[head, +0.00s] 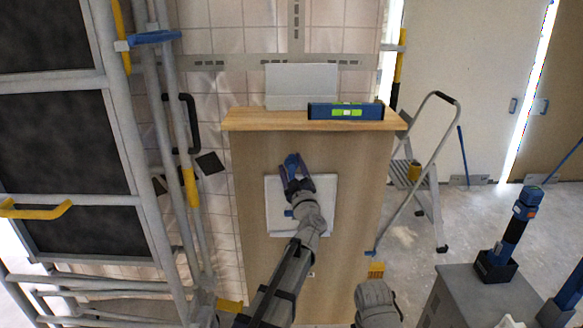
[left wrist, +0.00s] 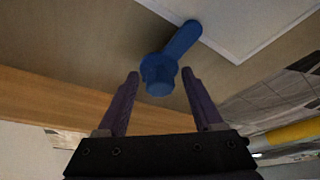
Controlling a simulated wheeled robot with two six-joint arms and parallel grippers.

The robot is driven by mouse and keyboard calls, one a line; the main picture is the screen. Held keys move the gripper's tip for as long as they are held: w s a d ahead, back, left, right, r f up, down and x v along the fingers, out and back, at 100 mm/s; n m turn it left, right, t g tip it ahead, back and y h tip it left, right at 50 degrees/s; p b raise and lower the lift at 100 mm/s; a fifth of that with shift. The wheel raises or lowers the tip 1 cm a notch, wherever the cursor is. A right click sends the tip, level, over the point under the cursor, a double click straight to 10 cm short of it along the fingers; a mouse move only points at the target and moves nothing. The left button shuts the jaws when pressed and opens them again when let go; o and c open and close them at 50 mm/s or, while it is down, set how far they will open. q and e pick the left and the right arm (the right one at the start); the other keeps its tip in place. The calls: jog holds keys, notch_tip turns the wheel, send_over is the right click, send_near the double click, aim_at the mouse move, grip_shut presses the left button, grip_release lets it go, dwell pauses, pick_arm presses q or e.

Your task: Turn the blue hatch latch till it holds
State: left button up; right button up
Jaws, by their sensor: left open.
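A white hatch (head: 328,190) is set in the front of a wooden panel. The blue latch (head: 291,160) is at its top edge, largely behind my gripper in the head view. In the left wrist view the blue latch (left wrist: 182,40) runs slantwise from the white hatch edge (left wrist: 235,25) over the wood, its thick round end at my fingertips. My left gripper (head: 294,170) is open, with its purple fingers to either side of that end. In the left wrist view the gripper (left wrist: 160,76) shows a gap beside each finger.
A blue spirit level (head: 346,111) lies on the wooden ledge (head: 270,120) above the hatch. Metal scaffolding (head: 110,100) stands close on the left. A stepladder (head: 425,185) stands at right, with a grey cabinet (head: 470,300) in front. Floor between them is clear.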

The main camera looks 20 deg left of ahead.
pick_arm(q)
jog(key=b+v, duration=0.2)
jog(key=v, duration=0.5)
jog(key=shift+s+d, duration=0.2)
jog(key=shift+s, duration=0.05)
jog(key=s+d+f+m+g+h, duration=0.2)
jog(key=d+f+m+g+h, duration=0.3)
jog(key=d+f+m+h, duration=0.9)
jog(key=s+a+f+g, duration=0.4)
jog(key=s+f+g, duration=0.2)
jog(key=s+f, duration=0.25)
jog(key=s+a+f+g+y, duration=0.2)
jog(key=s+a+f+g, duration=0.15)
jog(key=s, duration=0.35)
jog(key=s+a+f+g+y, duration=0.1)
jog(key=s+a+f+g, duration=0.25)
jog(key=s, duration=0.35)
jog(key=s+d+m+g+y, duration=0.15)
jog(key=s+d+m, duration=0.35)
jog(key=d, duration=0.5)
notch_tip(320, 180, up, 29)
jog(key=n+p, duration=0.1)
jog(key=p, duration=2.6)
jog(key=shift+s+p, duration=0.35)
